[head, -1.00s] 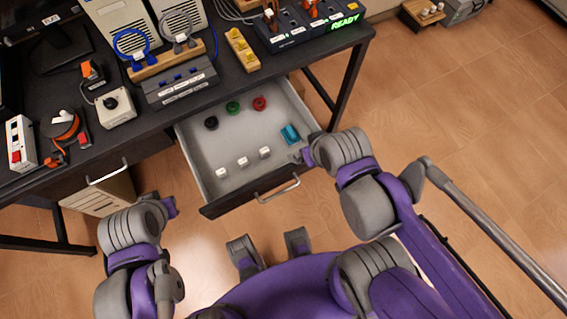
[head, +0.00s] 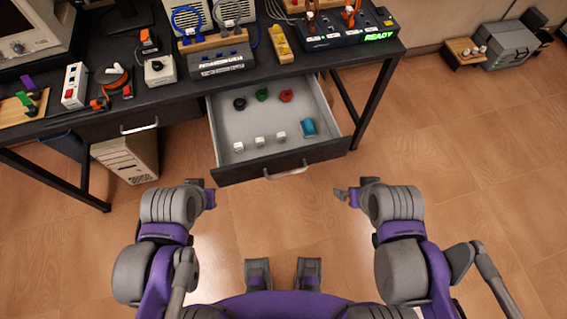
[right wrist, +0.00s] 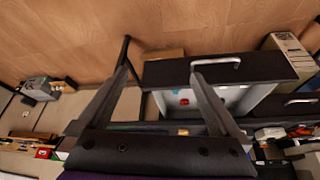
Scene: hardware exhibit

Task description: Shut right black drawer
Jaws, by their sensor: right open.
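The right black drawer (head: 235,173) is pulled out from under the desk. It has a black front, a silver handle (head: 286,172) and a grey inside. In the right wrist view the drawer front (right wrist: 255,69) and its handle (right wrist: 215,64) lie beyond my fingers. My right gripper (head: 343,194) is open and empty, to the right of and nearer to me than the drawer front, apart from it. It also shows in the right wrist view (right wrist: 160,68). My left gripper (head: 208,191) is left of the drawer's front corner; its jaws are too unclear to judge.
The drawer holds black, green and red rings, several white pieces and a blue item (head: 308,127). A shut left drawer (head: 110,125) is beside it. A desk leg (head: 375,103) stands to the right and a PC tower (head: 128,158) to the left. The floor before the drawer is clear.

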